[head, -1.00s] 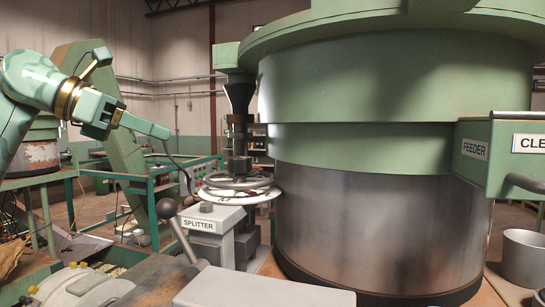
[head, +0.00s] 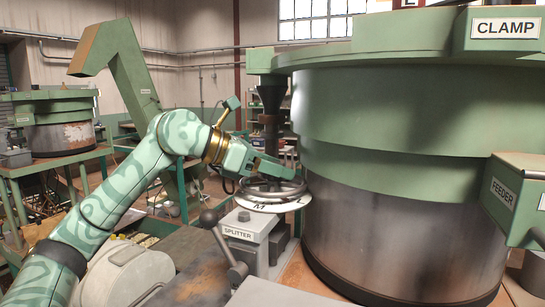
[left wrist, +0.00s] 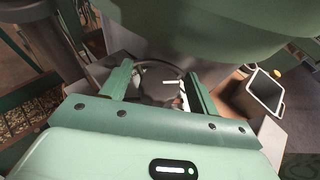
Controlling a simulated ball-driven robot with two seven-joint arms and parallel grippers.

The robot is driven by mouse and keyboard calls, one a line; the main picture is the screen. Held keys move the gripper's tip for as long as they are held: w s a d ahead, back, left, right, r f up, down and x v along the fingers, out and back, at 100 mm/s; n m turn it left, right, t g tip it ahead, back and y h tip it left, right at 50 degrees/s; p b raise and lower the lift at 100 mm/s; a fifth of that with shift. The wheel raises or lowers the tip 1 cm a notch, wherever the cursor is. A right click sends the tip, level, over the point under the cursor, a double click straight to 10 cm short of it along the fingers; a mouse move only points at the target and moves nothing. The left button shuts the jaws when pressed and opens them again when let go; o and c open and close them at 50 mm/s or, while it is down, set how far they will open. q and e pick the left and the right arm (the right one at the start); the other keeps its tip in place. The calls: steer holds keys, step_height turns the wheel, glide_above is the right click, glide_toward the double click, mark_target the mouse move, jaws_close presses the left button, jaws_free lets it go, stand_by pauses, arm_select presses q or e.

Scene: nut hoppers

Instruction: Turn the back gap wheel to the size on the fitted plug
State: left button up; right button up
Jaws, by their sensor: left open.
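A grey handwheel (head: 273,188) sits over a white dial (head: 262,207) behind the splitter block. An M shows on the dial's near edge, and another mark to its right is too slanted to read. My left gripper (head: 288,170) is just above the wheel, empty. In the left wrist view its two fingers (left wrist: 160,82) stand wide apart, with the wheel (left wrist: 152,72) showing between and beyond them. I cannot tell whether they touch it. I cannot make out a fitted plug or its size. My right gripper is not in view.
The big green and steel bowl (head: 400,200) stands close to the right of the wheel. The splitter block (head: 245,235) and its ball-ended lever (head: 209,218) are in front. The feeder box (head: 510,195) is at the right.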

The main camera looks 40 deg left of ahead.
arm_select(q)
steer(key=shift+c, duration=0.2)
steer(key=c, duration=0.9)
steer(key=shift+n+t+y, duration=0.5)
steer(key=shift+n+y, duration=0.2)
steer(key=shift+y, duration=0.2)
steer(key=shift+d+r+n+t+y+p, duration=0.1)
steer(key=shift+n+t+y+p, duration=0.1)
steer(key=shift+n+y, duration=0.3)
steer(key=shift+r+n+t+y+p, duration=0.1)
steer(key=shift+n+y+p, duration=0.05)
steer(key=shift+n+y, duration=0.3)
steer(key=shift+f+n+y+p, duration=0.15)
steer(key=shift+n+y+p, duration=0.3)
steer(key=shift+n+y, duration=0.3)
steer(key=o, duration=0.9)
steer(key=shift+o, duration=0.2)
